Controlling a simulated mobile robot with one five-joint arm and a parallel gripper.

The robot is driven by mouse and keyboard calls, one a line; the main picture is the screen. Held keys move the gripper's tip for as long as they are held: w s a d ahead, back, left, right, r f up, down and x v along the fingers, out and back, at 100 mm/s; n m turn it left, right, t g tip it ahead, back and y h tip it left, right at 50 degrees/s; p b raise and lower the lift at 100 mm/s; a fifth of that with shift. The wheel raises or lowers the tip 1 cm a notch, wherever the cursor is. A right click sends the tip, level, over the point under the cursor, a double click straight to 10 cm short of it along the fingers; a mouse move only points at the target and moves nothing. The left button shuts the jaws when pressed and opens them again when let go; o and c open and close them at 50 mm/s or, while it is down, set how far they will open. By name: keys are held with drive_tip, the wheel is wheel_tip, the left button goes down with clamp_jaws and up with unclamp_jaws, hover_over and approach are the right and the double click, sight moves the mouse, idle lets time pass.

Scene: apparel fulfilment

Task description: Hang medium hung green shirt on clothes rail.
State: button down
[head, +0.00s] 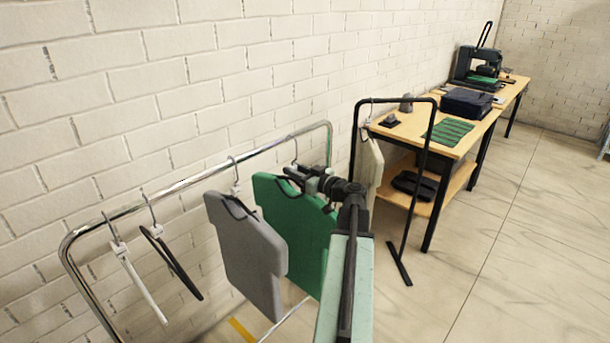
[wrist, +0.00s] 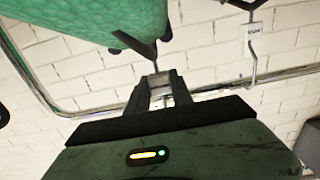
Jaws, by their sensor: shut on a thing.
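The green shirt (head: 288,225) hangs upright on a dark hanger at the right end of the chrome clothes rail (head: 178,187). My gripper (head: 308,180) is at the top of the shirt, shut on its hanger. The wrist view shows my jaws (wrist: 159,84) closed on a dark hanger part, with the green shirt (wrist: 95,18) above left and the rail (wrist: 290,73) behind. A hook rises to the rail near my gripper in the head view; I cannot tell whether it rests on the bar. My arm hides the shirt's right edge.
A grey shirt (head: 247,255) hangs just left of the green one. A white hanger (head: 138,280) and a black hanger (head: 176,262) hang further left. A black stand (head: 418,190) with a pale garment (head: 368,165) and a wooden table (head: 400,130) are to the right.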

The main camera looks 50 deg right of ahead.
hover_over(279, 177)
drive_tip(key=shift+s+d, duration=0.1)
drive_tip(key=shift+d, duration=0.05)
drive_tip(key=shift+w+f+b, duration=0.3)
drive_tip(key=shift+f+b, duration=1.1)
drive_tip(key=c, duration=1.1)
unclamp_jaws()
drive_tip(key=shift+o, duration=0.2)
drive_tip(key=shift+s, duration=0.1)
drive_tip(key=s, duration=0.7)
drive_tip(key=shift+s+a+r, duration=0.2)
drive_tip(key=shift+s+a, duration=0.15)
